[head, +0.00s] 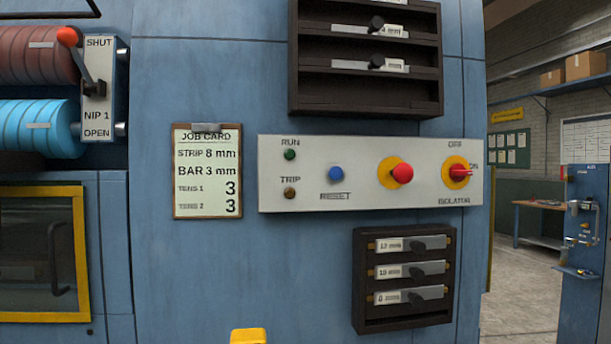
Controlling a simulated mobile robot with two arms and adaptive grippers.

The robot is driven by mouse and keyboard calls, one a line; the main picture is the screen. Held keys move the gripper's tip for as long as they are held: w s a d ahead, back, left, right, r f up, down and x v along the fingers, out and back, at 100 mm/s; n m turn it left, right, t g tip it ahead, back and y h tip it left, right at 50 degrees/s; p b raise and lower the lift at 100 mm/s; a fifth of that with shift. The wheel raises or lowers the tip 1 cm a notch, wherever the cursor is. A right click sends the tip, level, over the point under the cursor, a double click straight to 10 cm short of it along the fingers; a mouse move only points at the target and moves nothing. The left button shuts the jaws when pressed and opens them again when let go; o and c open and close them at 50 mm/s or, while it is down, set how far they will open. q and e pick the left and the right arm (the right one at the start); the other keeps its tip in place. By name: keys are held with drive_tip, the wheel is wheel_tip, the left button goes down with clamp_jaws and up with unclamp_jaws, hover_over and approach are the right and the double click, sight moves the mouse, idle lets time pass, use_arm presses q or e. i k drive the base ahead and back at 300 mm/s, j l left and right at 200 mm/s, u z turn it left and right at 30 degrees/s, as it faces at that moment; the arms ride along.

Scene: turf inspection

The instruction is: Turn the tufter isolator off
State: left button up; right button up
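The isolator (451,173) is a red rotary handle on a yellow round plate at the right end of a pale control panel (330,197) in the head view. OFF is printed above it, ON to its right and ISOLATOR below it. The red handle lies about level, with its end toward ON. Neither of my grippers shows in the head view, and nothing touches the handle.
Left of the isolator are a red button (402,173) on a yellow plate, a blue reset button (336,173) and RUN and TRIP lamps. Dark racks (358,290) stand above and below the panel. A yellow object (248,336) pokes up at the bottom edge.

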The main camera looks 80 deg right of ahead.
sight(457, 172)
drive_tip(key=j+z, duration=0.2)
drive_tip(key=z, duration=2.85)
drive_tip(key=l, duration=0.1)
